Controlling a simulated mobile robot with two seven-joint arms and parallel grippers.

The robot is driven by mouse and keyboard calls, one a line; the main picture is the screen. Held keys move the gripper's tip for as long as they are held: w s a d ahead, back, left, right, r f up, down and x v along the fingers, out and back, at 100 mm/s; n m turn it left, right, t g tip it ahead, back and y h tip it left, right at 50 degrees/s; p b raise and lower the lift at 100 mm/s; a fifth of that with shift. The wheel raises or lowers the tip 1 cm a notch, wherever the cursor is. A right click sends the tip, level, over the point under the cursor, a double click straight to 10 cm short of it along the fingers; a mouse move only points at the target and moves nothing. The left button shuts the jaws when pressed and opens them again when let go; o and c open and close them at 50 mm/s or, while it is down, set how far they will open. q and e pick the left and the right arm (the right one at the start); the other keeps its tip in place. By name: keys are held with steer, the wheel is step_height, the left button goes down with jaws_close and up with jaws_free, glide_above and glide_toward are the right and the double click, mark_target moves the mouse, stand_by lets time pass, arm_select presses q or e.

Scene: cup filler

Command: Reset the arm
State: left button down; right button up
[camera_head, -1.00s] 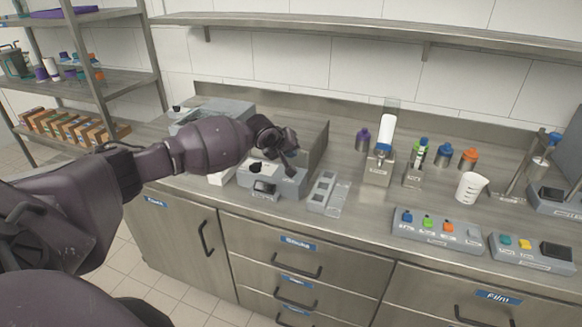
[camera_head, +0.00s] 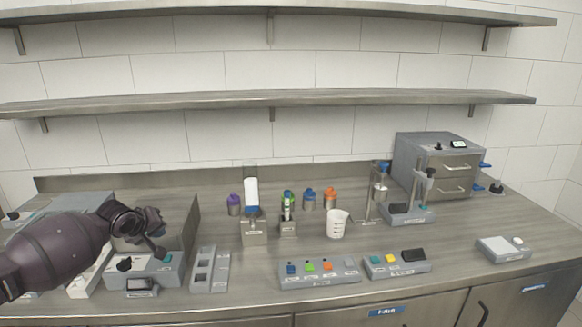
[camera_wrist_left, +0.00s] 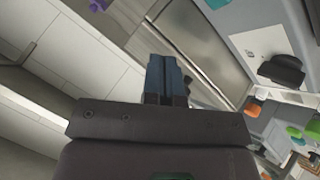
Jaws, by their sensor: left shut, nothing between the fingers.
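My left arm comes in from the left in the head view. Its gripper (camera_head: 157,250) is above the left part of the counter, over a grey device with a black knob (camera_head: 125,264). In the left wrist view the two blue-grey fingers (camera_wrist_left: 162,76) are pressed together with nothing between them. Whether the gripper touches the device cannot be told from the head view. My right gripper is in neither view.
A white beaker (camera_head: 337,224), colored bottles (camera_head: 309,199) and a button panel (camera_head: 319,272) stand on the counter (camera_head: 450,252). A grey oven-like box (camera_head: 437,165) stands back right. Shelves (camera_head: 270,104) run along the wall.

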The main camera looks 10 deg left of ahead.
arm_select(q)
steer(key=w+d+r+m+t+h, duration=0.1)
steer(key=d+r+m+t, duration=0.25)
steer(key=d+m, duration=0.45)
steer(key=s+d+f+m+t+h, duration=0.1)
steer(key=s+d+f+m+h, duration=0.1)
steer(key=s+d+f+m, duration=0.55)
steer(key=s+f+n+y, duration=0.1)
steer(key=s+f, duration=0.4)
steer(key=s, duration=0.5)
steer(key=s+f+n+g+y, duration=0.1)
steer(key=s+f+n, duration=0.2)
steer(key=s+f, duration=0.3)
steer(key=s+d+f+n+g+y, duration=0.1)
steer(key=s+f, duration=0.4)
steer(key=s, duration=1.1)
steer(key=shift+f+n+y, duration=0.3)
steer(key=shift+n+y, duration=0.2)
steer(key=shift+n, duration=0.35)
steer(key=shift+s+d, duration=0.1)
steer(key=shift+d, duration=0.05)
